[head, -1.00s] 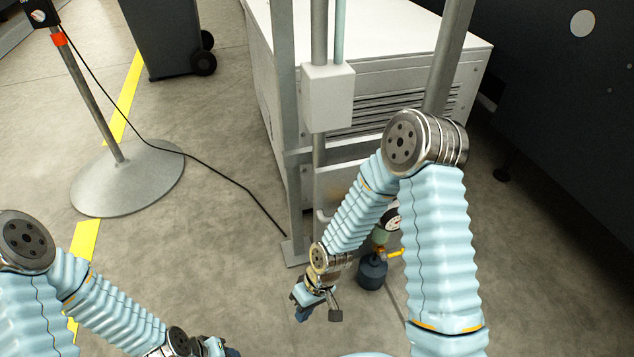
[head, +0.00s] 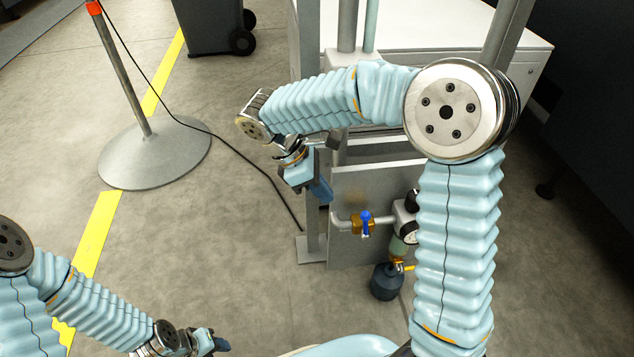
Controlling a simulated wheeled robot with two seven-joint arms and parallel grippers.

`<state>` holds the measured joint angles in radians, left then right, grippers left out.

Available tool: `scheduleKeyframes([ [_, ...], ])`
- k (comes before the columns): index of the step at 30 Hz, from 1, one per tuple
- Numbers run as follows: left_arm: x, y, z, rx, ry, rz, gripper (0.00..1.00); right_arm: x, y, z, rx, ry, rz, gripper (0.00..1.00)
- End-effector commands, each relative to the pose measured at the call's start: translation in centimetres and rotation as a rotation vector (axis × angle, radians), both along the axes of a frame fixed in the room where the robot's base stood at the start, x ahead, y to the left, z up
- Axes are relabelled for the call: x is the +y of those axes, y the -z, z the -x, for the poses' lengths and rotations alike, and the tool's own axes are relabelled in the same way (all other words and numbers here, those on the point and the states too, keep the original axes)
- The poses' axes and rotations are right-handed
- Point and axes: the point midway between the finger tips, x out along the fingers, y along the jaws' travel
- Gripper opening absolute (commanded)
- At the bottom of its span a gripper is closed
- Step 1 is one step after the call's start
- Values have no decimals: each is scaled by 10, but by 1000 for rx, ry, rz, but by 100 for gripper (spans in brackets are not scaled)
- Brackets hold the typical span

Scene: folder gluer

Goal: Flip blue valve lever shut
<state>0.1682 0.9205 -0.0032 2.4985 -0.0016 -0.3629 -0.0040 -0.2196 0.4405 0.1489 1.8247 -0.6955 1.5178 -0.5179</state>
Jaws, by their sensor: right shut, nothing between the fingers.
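The blue valve lever (head: 366,222) sits on a brass valve body (head: 359,226) in a pipe on a grey panel, right of centre in the head view. The lever looks upright, across the pipe run. My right gripper (head: 322,192) is shut and empty, up and to the left of the lever, in front of the panel's left edge and apart from the lever. My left gripper (head: 219,346) is low in the view, far from the valve; its fingers are too small to read.
A regulator with a gauge (head: 410,232) and a dark bowl (head: 386,282) stand right of the valve. A yellow lever (head: 405,267) is below. A metal post (head: 313,225) stands at the left. A cable (head: 250,165) crosses the floor from a round stand base (head: 155,155).

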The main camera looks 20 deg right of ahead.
Motion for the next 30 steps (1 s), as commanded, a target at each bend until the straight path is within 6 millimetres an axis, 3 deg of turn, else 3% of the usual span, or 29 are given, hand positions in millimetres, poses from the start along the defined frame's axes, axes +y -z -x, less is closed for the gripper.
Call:
scheduleKeyframes([
  [7,2,10,-1,-1,-4,-2,43,-25,46,12,1,4,0,0],
  [15,1,12,-1,0,-2,-1,43,-53,51,24,0,4,-1,0],
  [30,1,8,0,0,-2,-1,43,-62,50,26,0,4,-1,0],
])
